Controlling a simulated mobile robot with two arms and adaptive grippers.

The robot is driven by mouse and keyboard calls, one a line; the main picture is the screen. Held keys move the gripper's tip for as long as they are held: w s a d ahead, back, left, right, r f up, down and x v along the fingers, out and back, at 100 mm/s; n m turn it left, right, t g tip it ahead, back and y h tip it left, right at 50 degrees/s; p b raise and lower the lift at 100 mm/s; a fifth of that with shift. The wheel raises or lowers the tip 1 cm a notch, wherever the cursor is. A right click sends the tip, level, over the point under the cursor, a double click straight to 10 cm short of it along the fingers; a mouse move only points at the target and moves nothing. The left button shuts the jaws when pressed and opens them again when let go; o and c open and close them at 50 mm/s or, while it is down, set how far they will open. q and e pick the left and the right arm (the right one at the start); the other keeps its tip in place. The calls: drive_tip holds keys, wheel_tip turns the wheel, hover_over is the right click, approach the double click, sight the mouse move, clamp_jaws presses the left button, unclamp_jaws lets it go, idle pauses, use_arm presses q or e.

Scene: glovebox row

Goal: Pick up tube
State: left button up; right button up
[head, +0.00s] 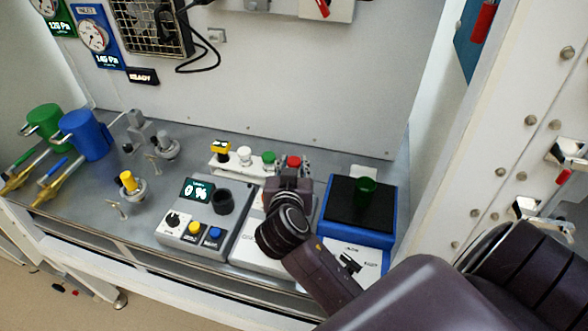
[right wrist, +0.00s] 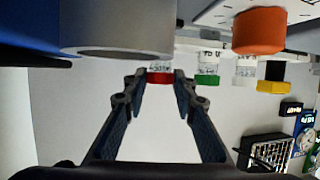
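Several capped tubes stand in a white rack (head: 235,165) at the back of the work surface in the head view. Their caps are yellow (head: 222,148), white (head: 244,154), green (head: 268,158) and red (head: 293,161). My right gripper (head: 289,176) is at the rack's right end, by the red-capped tube, and partly hides it. In the right wrist view, which looks upside down, the right gripper's fingers (right wrist: 160,84) are spread apart. The red cap (right wrist: 160,77) shows between or just beyond their tips; contact cannot be told. My left gripper is not in view.
A blue-framed box (head: 390,222) with a green cup (head: 366,188) stands just right of my right gripper. A grey control unit (head: 210,235) with a dark cup is to the left. Blue (head: 84,135) and green mugs stand far left. The back wall (head: 290,80) is close behind the rack.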

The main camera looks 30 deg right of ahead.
drive_tip(key=c, duration=0.4)
